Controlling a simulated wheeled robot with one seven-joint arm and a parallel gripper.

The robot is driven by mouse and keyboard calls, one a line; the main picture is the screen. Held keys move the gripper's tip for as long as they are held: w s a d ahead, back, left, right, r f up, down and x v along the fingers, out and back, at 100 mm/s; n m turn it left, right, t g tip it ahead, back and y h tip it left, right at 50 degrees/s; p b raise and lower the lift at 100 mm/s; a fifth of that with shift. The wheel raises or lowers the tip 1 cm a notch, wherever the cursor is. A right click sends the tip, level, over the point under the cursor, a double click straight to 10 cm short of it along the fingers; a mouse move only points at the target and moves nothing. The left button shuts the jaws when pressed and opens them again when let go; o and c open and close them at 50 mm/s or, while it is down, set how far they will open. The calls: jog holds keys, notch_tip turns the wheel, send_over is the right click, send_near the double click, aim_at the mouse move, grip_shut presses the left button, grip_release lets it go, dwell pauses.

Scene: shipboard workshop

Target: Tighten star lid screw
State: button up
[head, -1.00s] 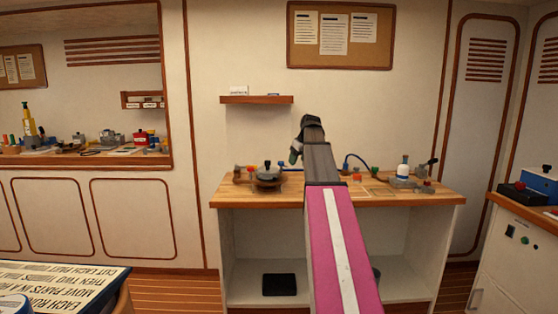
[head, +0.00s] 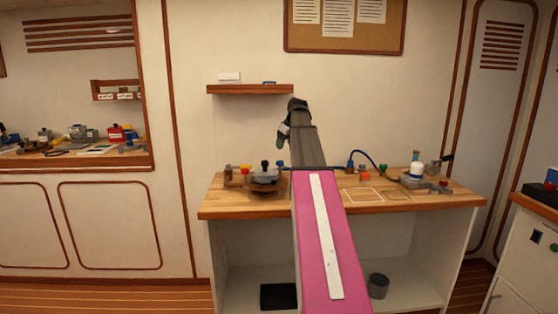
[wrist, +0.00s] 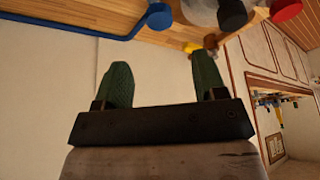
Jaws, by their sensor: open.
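A grey round lidded pot with a black knob (head: 265,178) stands on the left part of the wooden workbench (head: 225,209); whether its knob is the star lid screw is too small to tell. My gripper (wrist: 158,82) shows in the wrist view with its two green fingers apart and nothing between them. In the head view my gripper (head: 284,133) is in the air over the back of the bench, right of the pot and higher than it. My pink and grey arm hides the middle of the bench.
A blue hose (head: 365,155) curves over the bench. A white bottle (head: 416,170) stands on a fixture at the right. A wall shelf (head: 250,89) hangs above. A dark cylinder (head: 378,286) stands below.

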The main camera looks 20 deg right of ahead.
aim_at(280, 162)
jog(key=x, duration=0.9)
jog(key=shift+w+f, duration=0.1)
jog(key=shift+f, duration=0.1)
jog(key=c, duration=0.9)
